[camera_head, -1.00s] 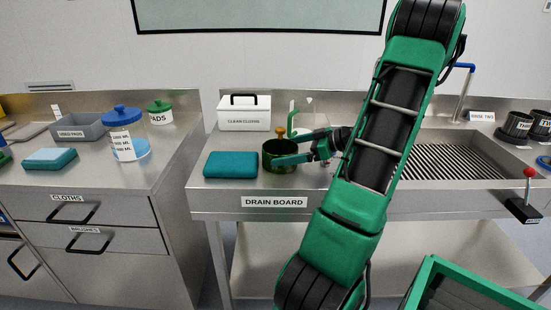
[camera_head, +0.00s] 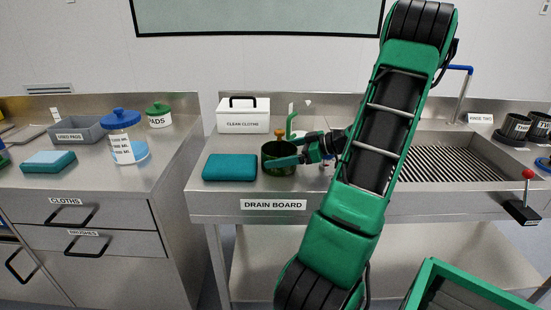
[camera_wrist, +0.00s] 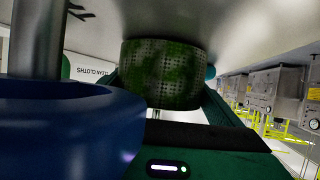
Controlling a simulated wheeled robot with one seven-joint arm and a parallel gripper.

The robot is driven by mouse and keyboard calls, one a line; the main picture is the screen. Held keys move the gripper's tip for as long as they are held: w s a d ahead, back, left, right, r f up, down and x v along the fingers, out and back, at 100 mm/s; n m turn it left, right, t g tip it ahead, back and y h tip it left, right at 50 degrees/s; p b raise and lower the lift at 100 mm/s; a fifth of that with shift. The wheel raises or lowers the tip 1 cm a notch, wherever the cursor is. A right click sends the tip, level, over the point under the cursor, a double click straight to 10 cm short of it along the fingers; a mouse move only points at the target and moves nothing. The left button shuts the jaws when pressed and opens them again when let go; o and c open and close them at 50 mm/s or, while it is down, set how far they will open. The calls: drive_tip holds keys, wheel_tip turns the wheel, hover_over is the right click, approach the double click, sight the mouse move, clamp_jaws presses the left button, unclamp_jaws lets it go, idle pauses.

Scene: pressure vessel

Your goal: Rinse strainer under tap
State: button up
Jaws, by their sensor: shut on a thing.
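The strainer (camera_head: 278,158) is a dark green, round, perforated basket at the drain board, right of a teal block. In the wrist view the strainer (camera_wrist: 163,72) shows its holed wall with mottled green patches. My gripper (camera_head: 287,160) is shut on the strainer, with a green finger across its near side. I cannot tell whether the strainer's base touches the board. The tap (camera_head: 463,97) is a metal post with a blue top, at the back of the sink to the right. The sink (camera_head: 450,162) has a ribbed floor and is partly hidden by my arm.
The teal block (camera_head: 230,167) lies left of the strainer. A clean cloths box (camera_head: 243,122) stands behind it. A red-knobbed lever (camera_head: 528,174) is at the sink's front right. Black cups (camera_head: 516,126) stand farther right. A large blue rounded thing (camera_wrist: 70,125) fills the wrist view's left.

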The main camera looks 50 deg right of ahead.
sight(281, 140)
drive_tip(key=shift+r, duration=0.7)
wheel_tip(281, 140, up, 3)
drive_tip(key=shift+f, duration=0.1)
drive_tip(key=s+a+r, duration=0.6)
drive_tip(key=a, duration=0.3)
drive_tip(key=shift+s+a+r, duration=0.15)
drive_tip(key=shift+a+r, duration=0.15)
drive_tip(key=shift+a, duration=0.1)
